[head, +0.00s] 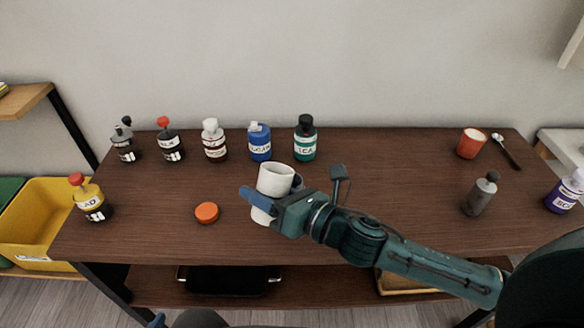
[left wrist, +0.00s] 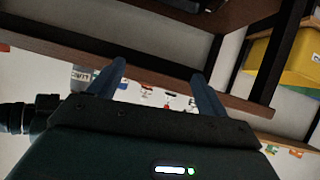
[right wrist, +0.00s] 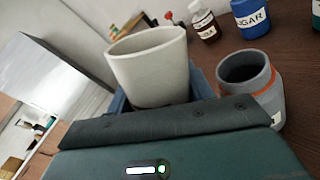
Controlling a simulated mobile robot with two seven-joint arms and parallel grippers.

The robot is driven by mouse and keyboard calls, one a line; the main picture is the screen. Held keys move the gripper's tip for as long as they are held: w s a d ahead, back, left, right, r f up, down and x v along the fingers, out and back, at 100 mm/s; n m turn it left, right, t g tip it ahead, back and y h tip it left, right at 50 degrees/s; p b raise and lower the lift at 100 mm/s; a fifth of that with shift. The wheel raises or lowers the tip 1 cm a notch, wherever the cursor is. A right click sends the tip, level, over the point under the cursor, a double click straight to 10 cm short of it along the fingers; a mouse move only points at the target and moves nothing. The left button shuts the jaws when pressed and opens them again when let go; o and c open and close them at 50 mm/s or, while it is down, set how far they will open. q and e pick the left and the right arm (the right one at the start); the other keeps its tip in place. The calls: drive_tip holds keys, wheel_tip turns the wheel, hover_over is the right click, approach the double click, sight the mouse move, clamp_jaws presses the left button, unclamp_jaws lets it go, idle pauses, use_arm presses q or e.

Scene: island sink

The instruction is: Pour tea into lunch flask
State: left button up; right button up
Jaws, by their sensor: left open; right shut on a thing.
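A cream-white cup (head: 274,180) is held by my right gripper (head: 262,201), with a blue finger across its side. In the right wrist view the cup (right wrist: 148,68) is tilted in the picture, and its contents are hidden. An open grey lunch flask (right wrist: 250,85) with an orange ring stands beside it, apart from the cup. In the head view the flask (head: 297,183) is mostly hidden behind cup and gripper. An orange lid (head: 206,212) lies left of the cup. The tea bottle (head: 305,138) stands behind. My left gripper (left wrist: 160,85) is open and empty below the table edge.
Several labelled bottles, including a sugar bottle (head: 260,142), line the back of the brown table (head: 400,180). A grey bottle (head: 480,193), an orange cup (head: 471,143) and a spoon (head: 507,150) are at right.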

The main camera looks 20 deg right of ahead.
sight(269, 176)
drive_tip(key=shift+w+d+r+m, duration=0.1)
drive_tip(key=shift+r+m, duration=0.05)
drive_tip(key=shift+r, duration=0.25)
drive_tip(key=shift+w+d+r+m, duration=0.1)
drive_tip(key=shift+r+m, duration=0.05)
drive_tip(key=shift+r, duration=0.25)
drive_tip(key=shift+w+d+r+p, duration=0.15)
drive_tip(key=shift+r+p, duration=0.15)
drive_tip(key=shift+p, duration=0.15)
drive_tip(key=shift+w+d+r+m+p, duration=0.1)
drive_tip(key=shift+d+r+m+p, duration=0.05)
drive_tip(key=shift+r+m+p, duration=0.3)
drive_tip(key=shift+f+m+b, duration=0.6)
drive_tip(key=shift+m, duration=0.15)
drive_tip(key=shift+f+m+g, duration=0.25)
drive_tip(key=shift+m+g, duration=0.15)
drive_tip(key=shift+m, duration=0.4)
drive_tip(key=shift+r+m, duration=0.25)
drive_tip(key=shift+m, duration=0.15)
drive_tip(key=shift+r+m, duration=0.2)
drive_tip(key=shift+m, duration=0.3)
use_arm(q)
drive_tip(key=shift+s+a+r, duration=0.1)
drive_tip(key=shift+s+a, duration=0.05)
use_arm(e)
drive_tip(key=shift+f+m, duration=0.15)
drive_tip(key=shift+m, duration=0.25)
drive_tip(key=shift+f, duration=0.1)
